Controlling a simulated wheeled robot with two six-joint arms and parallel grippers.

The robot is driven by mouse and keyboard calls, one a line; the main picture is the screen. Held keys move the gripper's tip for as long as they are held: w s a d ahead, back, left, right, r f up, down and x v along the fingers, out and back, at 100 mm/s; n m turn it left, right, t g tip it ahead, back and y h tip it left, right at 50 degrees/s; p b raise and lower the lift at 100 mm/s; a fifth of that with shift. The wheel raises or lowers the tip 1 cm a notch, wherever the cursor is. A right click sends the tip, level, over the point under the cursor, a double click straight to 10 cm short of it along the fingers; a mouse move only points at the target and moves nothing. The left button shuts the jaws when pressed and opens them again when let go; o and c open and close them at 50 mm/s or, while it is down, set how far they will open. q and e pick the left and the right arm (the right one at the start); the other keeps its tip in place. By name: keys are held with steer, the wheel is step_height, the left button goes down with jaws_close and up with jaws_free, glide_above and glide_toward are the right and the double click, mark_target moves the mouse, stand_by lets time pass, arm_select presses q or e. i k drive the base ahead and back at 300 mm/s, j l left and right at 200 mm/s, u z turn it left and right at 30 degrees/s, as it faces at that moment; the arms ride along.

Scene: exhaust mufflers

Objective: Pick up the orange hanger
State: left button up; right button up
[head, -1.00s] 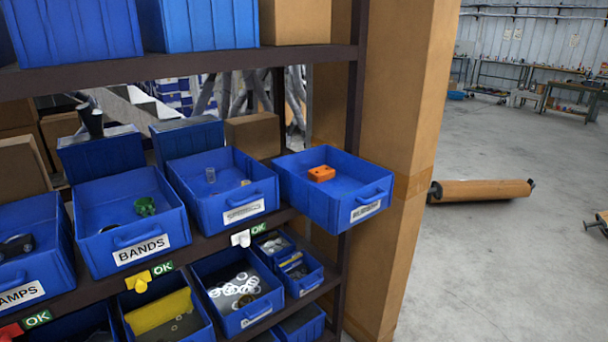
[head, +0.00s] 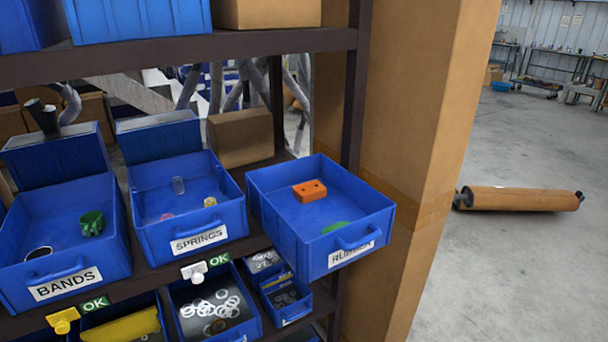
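An orange block-like piece (head: 310,191) with two small dark holes in its top lies in the blue bin with a label starting "RU" (head: 262,212), toward the back of its floor. I take it to be the orange hanger. A green piece (head: 335,227) lies near the front wall of the same bin, partly hidden by that wall. The bin juts forward at the right end of the shelf. Neither of my grippers shows in the head view.
The SPRINGS bin (head: 190,237) and BANDS bin (head: 65,292) stand to the left. A dark shelf post (head: 354,110) and tall cardboard-coloured column (head: 415,120) rise behind the orange piece's bin. A shelf beam (head: 180,50) crosses above. Open floor (head: 500,270) lies right, with a brown cylinder (head: 520,199).

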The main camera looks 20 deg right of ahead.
mark_target(306, 193)
steer(key=i+l, duration=0.15)
steer(key=l, duration=0.25)
steer(key=i+l+u, duration=0.1)
steer(key=l, duration=0.25)
steer(key=i+l, duration=0.15)
steer(key=l, duration=0.25)
steer(key=i+l, duration=0.15)
steer(key=l, duration=0.25)
steer(key=i+l+u, duration=0.1)
steer(key=l, duration=0.3)
steer(key=i+l, duration=0.15)
steer(key=l, duration=0.25)
